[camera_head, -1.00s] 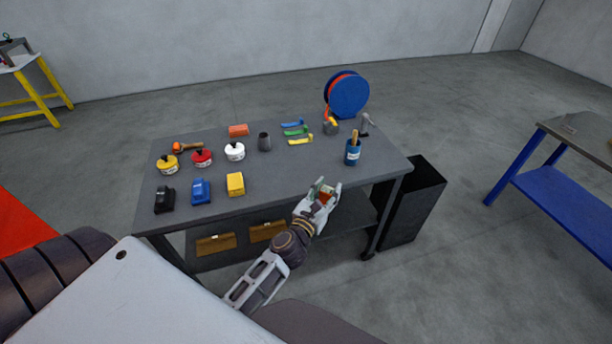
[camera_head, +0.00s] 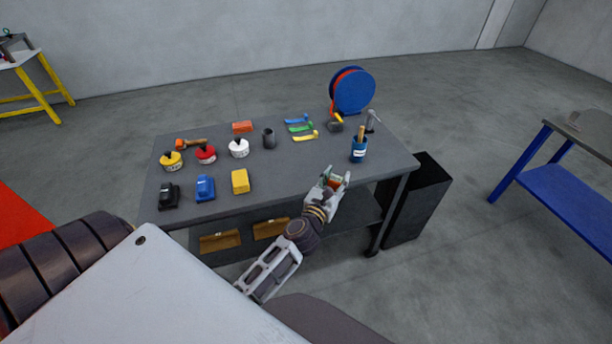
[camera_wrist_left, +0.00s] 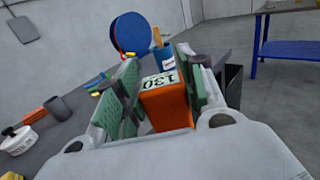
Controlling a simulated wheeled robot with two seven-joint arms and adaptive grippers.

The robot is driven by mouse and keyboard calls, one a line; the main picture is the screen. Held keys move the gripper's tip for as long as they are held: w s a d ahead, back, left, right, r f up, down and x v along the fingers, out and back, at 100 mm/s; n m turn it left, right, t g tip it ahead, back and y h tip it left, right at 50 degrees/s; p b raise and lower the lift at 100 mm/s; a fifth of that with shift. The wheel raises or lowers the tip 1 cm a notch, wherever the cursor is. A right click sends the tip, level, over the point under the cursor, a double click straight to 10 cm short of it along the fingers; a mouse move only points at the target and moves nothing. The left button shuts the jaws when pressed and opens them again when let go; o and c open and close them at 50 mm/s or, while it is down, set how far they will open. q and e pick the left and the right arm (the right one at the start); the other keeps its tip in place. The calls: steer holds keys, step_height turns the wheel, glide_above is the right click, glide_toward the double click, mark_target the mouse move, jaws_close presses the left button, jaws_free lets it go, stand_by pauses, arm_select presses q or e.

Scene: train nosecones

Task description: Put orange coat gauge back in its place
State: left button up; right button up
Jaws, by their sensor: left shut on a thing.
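The orange coat gauge (camera_wrist_left: 168,105) is between the green-padded fingers of my left gripper (camera_wrist_left: 160,92) in the left wrist view. Its pale top face carries the marking 130. In the head view my left gripper (camera_head: 334,182) is shut on it at the table's front edge, near the right end, and only a small orange bit of the gauge shows. The dark grey table (camera_head: 290,183) stands ahead. My right gripper is not in view.
A blue cup with a brush (camera_head: 359,152) stands just beyond my gripper. A blue reel (camera_head: 352,92) is at the back right. Yellow (camera_head: 240,181), blue (camera_head: 205,188) and black (camera_head: 168,197) items line the front left. A black bin (camera_head: 418,205) stands at right.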

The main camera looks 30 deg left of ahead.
arm_select(q)
steer(key=w+a+r+n+g+y+b, duration=0.2)
steer(key=w+a+n+g+y+b, duration=0.1)
steer(key=a+y, duration=0.3)
steer(key=w+a+r+n+g+y+b, duration=0.3)
steer(key=w+a+n+y+b, duration=0.1)
steer(key=a, duration=0.6)
steer(key=shift+w+a+n+y+b, duration=0.2)
steer(key=shift+w+n+y+b, duration=0.1)
steer(key=shift+w+n+y, duration=0.65)
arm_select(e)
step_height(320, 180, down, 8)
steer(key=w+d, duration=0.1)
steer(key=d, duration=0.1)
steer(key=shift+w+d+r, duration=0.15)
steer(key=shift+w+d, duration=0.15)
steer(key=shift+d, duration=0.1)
arm_select(q)
steer(key=shift+s, duration=0.15)
step_height(320, 180, down, 6)
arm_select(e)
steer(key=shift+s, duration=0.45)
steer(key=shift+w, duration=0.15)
